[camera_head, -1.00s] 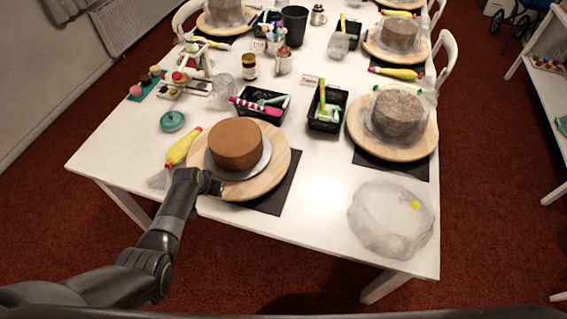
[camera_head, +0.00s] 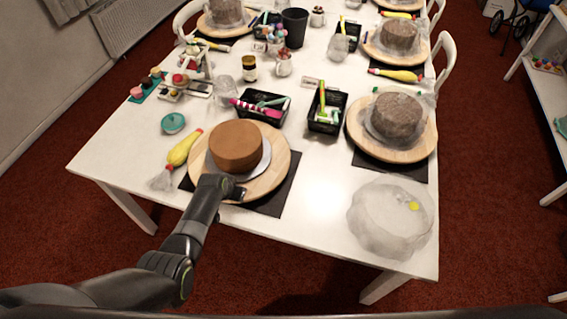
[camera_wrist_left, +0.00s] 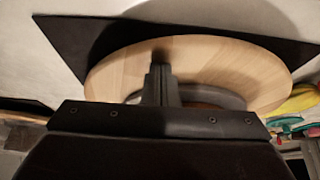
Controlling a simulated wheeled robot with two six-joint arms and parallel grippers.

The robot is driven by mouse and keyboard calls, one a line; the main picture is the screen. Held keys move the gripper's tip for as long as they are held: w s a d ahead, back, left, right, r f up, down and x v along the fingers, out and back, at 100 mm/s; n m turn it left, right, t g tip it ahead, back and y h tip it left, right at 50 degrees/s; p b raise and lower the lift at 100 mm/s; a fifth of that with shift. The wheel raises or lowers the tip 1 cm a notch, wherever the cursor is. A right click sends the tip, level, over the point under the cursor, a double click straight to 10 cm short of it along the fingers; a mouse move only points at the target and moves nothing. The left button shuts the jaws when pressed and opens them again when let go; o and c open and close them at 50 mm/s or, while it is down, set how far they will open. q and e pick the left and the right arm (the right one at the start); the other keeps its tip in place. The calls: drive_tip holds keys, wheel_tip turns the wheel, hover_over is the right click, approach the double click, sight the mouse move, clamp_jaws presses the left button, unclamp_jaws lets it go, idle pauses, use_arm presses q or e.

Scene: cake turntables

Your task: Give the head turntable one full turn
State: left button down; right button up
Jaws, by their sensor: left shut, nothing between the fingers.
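The head turntable (camera_head: 277,172) is a round light-wood board on a black mat (camera_head: 272,204) near the front of the white table. A brown cake (camera_head: 236,146) stands on a silver board at its middle. My left gripper (camera_head: 237,194) is shut and empty at the turntable's front edge, in front of the cake. In the left wrist view the shut fingers (camera_wrist_left: 160,78) lie over the wooden disc (camera_wrist_left: 215,58). Whether they touch the wood I cannot tell. The right gripper shows in neither view.
A yellow piping bag (camera_head: 183,149) lies just left of the turntable. Black trays (camera_head: 262,110) with tools stand behind it. A second turntable (camera_head: 410,148) with a wrapped grey cake is to the right. Crumpled clear plastic (camera_head: 390,217) lies at the front right.

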sight(272, 182)
use_arm(q)
drive_tip(key=d, duration=0.2)
drive_tip(key=w+d+b, duration=0.1)
drive_tip(key=d, duration=0.2)
drive_tip(key=shift+d+f, duration=0.1)
drive_tip(key=shift+d, duration=0.15)
drive_tip(key=shift+w+d+b, duration=0.15)
drive_tip(key=shift+d+b, duration=0.15)
drive_tip(key=shift+d, duration=0.15)
drive_tip(key=w+d+b, duration=0.2)
drive_tip(key=d+b, duration=0.1)
drive_tip(key=w+d+b, duration=0.1)
drive_tip(key=d, duration=0.1)
drive_tip(key=shift+w+f+b, duration=0.1)
drive_tip(key=shift+w+b, duration=0.05)
drive_tip(key=shift+b, duration=0.15)
drive_tip(key=shift+w+d, duration=0.1)
drive_tip(key=shift+d, duration=0.1)
drive_tip(key=shift+r, duration=0.25)
drive_tip(key=shift+r+p, duration=1.35)
drive_tip(key=shift+p, duration=0.05)
